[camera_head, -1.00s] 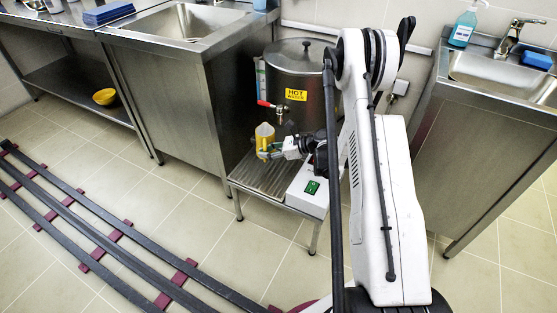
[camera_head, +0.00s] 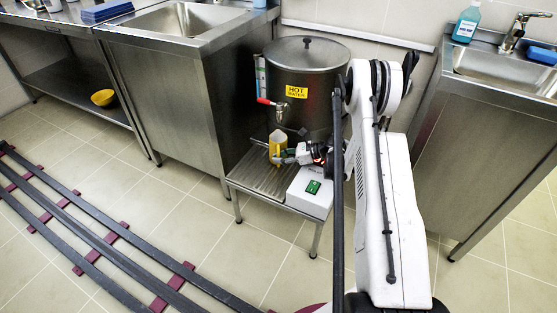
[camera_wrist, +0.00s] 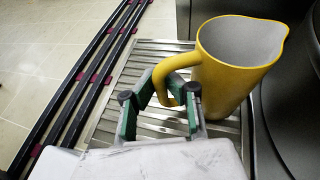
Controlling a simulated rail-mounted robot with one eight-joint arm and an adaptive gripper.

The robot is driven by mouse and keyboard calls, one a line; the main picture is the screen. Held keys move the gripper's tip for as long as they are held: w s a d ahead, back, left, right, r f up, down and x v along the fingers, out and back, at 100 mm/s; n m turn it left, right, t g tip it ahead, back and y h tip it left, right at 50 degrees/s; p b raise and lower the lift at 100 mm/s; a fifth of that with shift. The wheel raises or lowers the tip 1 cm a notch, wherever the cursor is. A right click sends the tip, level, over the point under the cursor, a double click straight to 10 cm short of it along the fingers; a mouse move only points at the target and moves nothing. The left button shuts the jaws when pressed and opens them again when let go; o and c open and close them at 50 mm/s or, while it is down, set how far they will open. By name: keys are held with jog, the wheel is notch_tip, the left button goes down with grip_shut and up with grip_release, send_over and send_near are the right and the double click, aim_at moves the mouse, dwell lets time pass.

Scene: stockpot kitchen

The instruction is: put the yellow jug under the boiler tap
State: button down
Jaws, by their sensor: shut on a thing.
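The yellow jug (camera_wrist: 225,75) is upright, its open mouth and grey inside showing in the wrist view. My gripper (camera_wrist: 163,108) is shut on the jug's handle, one green-padded finger on each side. In the head view the jug (camera_head: 278,145) is just below the red-handled tap (camera_head: 279,110) of the steel boiler (camera_head: 305,72), low over the slatted drip tray. My gripper (camera_head: 288,157) meets it from the right there. I cannot tell whether the jug's base touches the tray or whether the spout end is exactly over its mouth.
The slatted tray (camera_head: 246,182) sits on a low stand, with a white box bearing a green switch (camera_head: 313,187) at its right. A steel sink unit (camera_head: 180,100) stands close on the left, another sink (camera_head: 500,75) on the right. A yellow bowl (camera_head: 103,97) lies on a lower shelf.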

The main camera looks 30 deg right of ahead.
jog(key=c, duration=1.9)
grip_release()
